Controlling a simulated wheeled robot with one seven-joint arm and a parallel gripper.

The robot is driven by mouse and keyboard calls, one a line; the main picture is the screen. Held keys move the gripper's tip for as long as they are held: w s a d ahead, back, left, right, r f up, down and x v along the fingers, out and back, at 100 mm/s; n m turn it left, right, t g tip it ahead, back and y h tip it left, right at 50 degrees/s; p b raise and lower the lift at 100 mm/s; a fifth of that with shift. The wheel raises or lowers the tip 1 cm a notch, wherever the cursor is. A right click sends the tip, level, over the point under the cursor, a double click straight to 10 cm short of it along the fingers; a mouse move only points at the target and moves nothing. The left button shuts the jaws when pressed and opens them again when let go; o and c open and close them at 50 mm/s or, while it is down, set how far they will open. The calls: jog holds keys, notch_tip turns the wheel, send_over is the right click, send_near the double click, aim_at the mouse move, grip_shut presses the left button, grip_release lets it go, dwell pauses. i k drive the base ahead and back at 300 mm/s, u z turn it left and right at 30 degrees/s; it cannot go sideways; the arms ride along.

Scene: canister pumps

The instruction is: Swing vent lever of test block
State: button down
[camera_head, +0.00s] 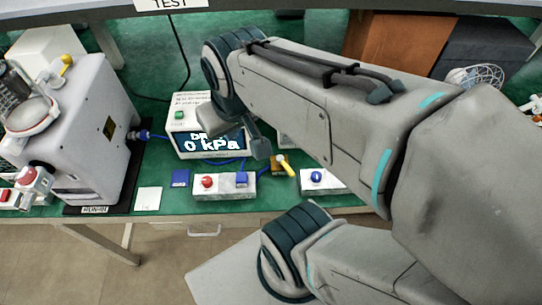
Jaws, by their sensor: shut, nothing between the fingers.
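A low grey block (224,191) with a red knob (207,181) and a blue part (241,179) lies near the bench's front edge. A yellow lever (286,165) on a small brass-coloured fitting stands just right of it. Another grey block (327,187) with a round blue knob (317,176) lies further right. I cannot tell for sure which of these belong to the test block. My gripper (261,149) is shut and empty, in front of the display's right side, above and left of the yellow lever in the picture. My arm hides part of the area behind.
A display box (181,131) reading 0 kPa stands behind the blocks. A grey pump (82,130) with a yellow lever (66,60) stands on a dark RUN-IN mat at left. A white card (149,199) and a blue piece (180,178) lie between. Blue tubing runs among them.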

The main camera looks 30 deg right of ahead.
aim_at(279, 158)
jog(key=u, duration=0.2)
jog(key=k, duration=0.55)
jog(key=u, duration=0.55)
jog(key=k, duration=0.65)
jog(key=z, duration=0.6)
jog(key=i, duration=0.75)
jog(key=z, duration=0.55)
